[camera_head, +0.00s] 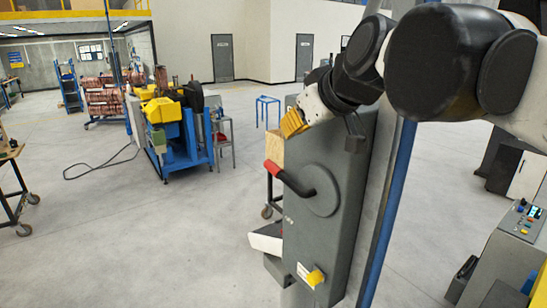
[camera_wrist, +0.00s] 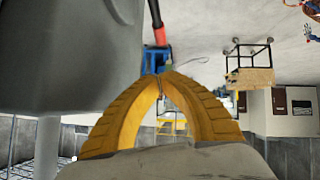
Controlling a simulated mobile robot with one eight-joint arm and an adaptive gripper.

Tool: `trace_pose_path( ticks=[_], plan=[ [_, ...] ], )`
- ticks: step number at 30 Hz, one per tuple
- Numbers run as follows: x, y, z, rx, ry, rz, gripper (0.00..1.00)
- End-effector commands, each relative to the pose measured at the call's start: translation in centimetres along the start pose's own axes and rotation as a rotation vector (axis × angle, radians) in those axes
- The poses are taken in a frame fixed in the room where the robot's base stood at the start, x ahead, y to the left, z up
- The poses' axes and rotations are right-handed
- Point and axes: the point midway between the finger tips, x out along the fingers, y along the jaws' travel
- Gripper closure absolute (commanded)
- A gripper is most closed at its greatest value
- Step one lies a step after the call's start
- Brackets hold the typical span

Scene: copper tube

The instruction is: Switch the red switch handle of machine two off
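The red switch handle (camera_head: 275,168) is the grip end of a black lever on a round grey disc, on the front of a grey switch box (camera_head: 340,170). The lever points up and to the left in the head view. My gripper (camera_head: 292,123), with yellow fingers, is above the handle near the box's upper left edge. In the wrist view the fingertips (camera_wrist: 170,76) meet in an arch with nothing between them. The red handle (camera_wrist: 160,36) shows beyond the tips, apart from them. The grey box (camera_wrist: 70,50) fills the upper left there.
A blue machine with yellow bins (camera_head: 162,110) stands at left, and a control panel (camera_head: 524,218) at right.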

Motion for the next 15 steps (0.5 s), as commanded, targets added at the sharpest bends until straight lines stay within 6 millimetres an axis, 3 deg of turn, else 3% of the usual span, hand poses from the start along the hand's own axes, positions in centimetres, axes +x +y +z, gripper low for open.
trace_pose_path(
  ticks=[8,15],
  plan=[
    [1.4,0.0,-0.1,-0.003,-0.001,-0.001,1.00],
    [6.2,0.0,-0.2,-0.004,-0.001,-0.002,1.00]
  ],
)
